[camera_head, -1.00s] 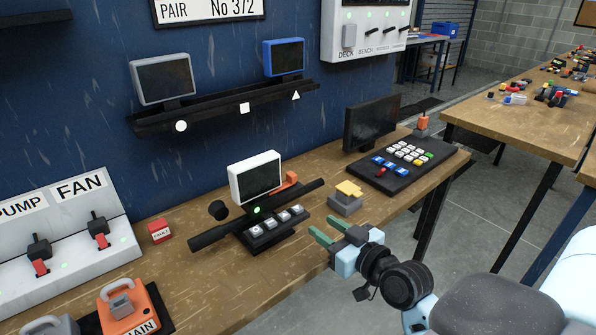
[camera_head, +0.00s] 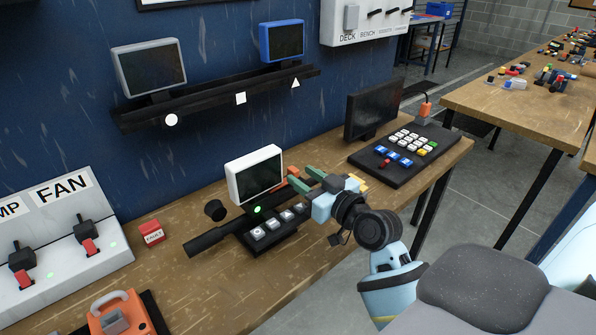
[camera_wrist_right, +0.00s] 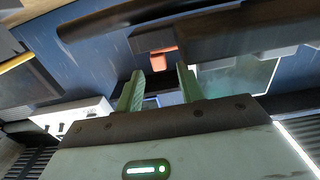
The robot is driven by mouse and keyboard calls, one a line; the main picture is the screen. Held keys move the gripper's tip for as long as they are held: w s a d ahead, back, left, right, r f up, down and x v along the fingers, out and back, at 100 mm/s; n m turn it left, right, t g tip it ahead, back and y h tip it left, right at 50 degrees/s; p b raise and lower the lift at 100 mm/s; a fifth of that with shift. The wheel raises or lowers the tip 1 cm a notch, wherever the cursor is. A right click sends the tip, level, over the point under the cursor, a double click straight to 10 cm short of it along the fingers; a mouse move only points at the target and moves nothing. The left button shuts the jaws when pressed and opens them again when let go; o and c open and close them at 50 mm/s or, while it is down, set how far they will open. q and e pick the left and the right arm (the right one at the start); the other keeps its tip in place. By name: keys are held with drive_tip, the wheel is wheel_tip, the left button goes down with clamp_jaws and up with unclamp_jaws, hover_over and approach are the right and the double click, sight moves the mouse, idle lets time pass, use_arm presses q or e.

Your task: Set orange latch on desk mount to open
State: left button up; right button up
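The orange latch (camera_head: 293,171) is a small piece at the right of the white-framed monitor (camera_head: 256,174) on the black desk mount (camera_head: 208,240). My right gripper (camera_head: 300,178) has its green fingers apart, with the tips close to the latch and partly covering it. In the right wrist view, the orange latch (camera_wrist_right: 163,58) shows just beyond the fingertips, roughly between them. The fingers (camera_wrist_right: 159,78) are open with nothing between them. I cannot tell whether they touch the latch, nor the latch's exact position. My left gripper is not in view.
A black button strip (camera_head: 270,232) sits in front of the monitor. A keypad panel (camera_head: 400,158) and a dark screen (camera_head: 373,108) stand to the right. A yellow-topped block (camera_head: 358,180) is mostly hidden behind my right gripper.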

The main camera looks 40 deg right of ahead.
drive_tip(key=shift+w+a, duration=0.1)
drive_tip(key=shift+w, duration=1.35)
clamp_jaws()
